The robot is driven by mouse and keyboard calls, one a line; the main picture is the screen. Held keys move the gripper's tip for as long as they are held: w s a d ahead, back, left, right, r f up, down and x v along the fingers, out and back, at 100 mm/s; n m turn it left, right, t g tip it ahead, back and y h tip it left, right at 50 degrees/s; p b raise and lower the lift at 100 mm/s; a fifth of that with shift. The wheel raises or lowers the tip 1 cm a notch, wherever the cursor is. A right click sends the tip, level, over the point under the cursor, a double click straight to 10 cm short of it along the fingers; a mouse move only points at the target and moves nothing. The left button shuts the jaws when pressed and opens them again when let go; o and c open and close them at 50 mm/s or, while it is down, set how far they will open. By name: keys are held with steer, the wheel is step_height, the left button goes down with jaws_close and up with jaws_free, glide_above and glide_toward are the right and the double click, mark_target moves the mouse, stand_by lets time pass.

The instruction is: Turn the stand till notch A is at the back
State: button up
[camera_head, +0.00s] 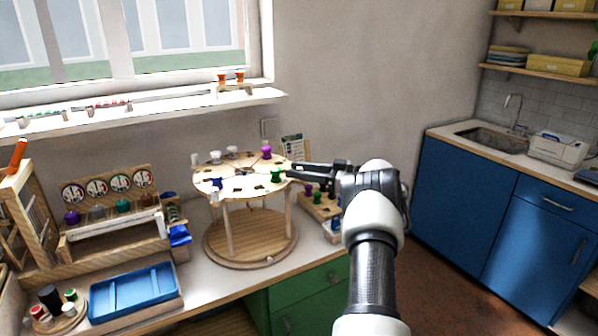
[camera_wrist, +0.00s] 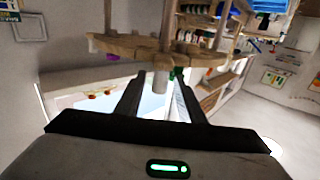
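The stand is a round pale wooden top (camera_head: 240,186) on posts above a round wooden base (camera_head: 250,240), on the worktop. Its top carries a purple knob (camera_head: 266,152), a green knob (camera_head: 277,175), a blue piece (camera_head: 216,183) and pale pegs, with dark cut-outs. I cannot read any notch letter, so notch A is not identifiable. My gripper (camera_head: 297,172) is at the right edge of the top. In the wrist view the stand top (camera_wrist: 150,46) appears upside down beyond my open fingers (camera_wrist: 160,92).
A blue tray (camera_head: 134,292) and a wooden rack with dials (camera_head: 108,190) stand left of the stand. A small wooden block with coloured knobs (camera_head: 318,205) is close behind my gripper on the right. A window shelf (camera_head: 150,106) runs along the wall.

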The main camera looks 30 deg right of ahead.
steer(key=v, duration=1.7)
steer(key=shift+s, duration=0.2)
steer(key=shift+r, duration=0.15)
